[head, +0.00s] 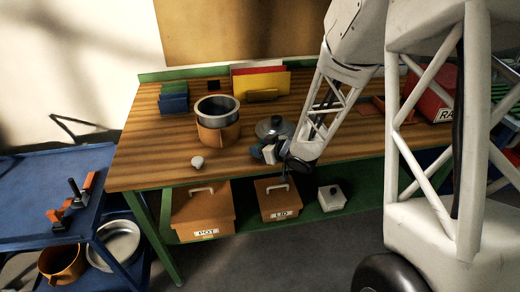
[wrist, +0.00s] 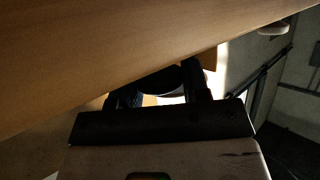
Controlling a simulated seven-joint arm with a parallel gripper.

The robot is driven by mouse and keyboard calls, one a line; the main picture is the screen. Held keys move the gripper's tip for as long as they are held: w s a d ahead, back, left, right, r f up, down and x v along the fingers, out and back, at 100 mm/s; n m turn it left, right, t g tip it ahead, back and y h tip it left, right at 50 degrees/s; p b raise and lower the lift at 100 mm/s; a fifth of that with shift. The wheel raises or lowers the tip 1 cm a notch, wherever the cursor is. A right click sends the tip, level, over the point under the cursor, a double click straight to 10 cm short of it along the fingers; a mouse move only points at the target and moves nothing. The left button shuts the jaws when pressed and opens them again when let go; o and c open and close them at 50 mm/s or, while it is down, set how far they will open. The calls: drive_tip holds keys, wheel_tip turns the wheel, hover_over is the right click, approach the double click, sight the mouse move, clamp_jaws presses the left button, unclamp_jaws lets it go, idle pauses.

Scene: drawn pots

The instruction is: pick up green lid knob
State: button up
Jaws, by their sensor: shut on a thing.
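My gripper (head: 268,153) is low at the front edge of the wooden workbench (head: 150,165), in front of a grey metal lid with a dark knob (head: 274,126). In the wrist view my gripper (wrist: 160,90) is shut on a dark rounded thing (wrist: 158,78) between its two black fingers. The thing is too dark to tell its colour, so I cannot tell whether it is the green lid knob. No clearly green knob shows elsewhere. A small pale knob-like thing (head: 197,162) stands on the bench, left of my gripper.
A metal pot in a copper-coloured holder (head: 218,133) stands behind on the bench. Boxes labelled POT (head: 203,212) and LID (head: 278,203) and a white box (head: 331,198) sit on the lower shelf. A blue cart (head: 50,170) is at left. The bench's front left is mostly clear.

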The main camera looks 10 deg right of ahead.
wheel_tip(320, 180, up, 3)
drive_tip(key=shift+f, duration=0.2)
drive_tip(key=shift+s+r, duration=0.25)
drive_tip(key=shift+s, duration=0.05)
drive_tip(key=s+r, duration=0.1)
drive_tip(key=s, duration=1.4)
drive_tip(key=shift+s+d+r, duration=0.15)
drive_tip(key=shift+s+d, duration=0.05)
drive_tip(key=shift+d, duration=0.2)
drive_tip(key=shift+w, duration=0.1)
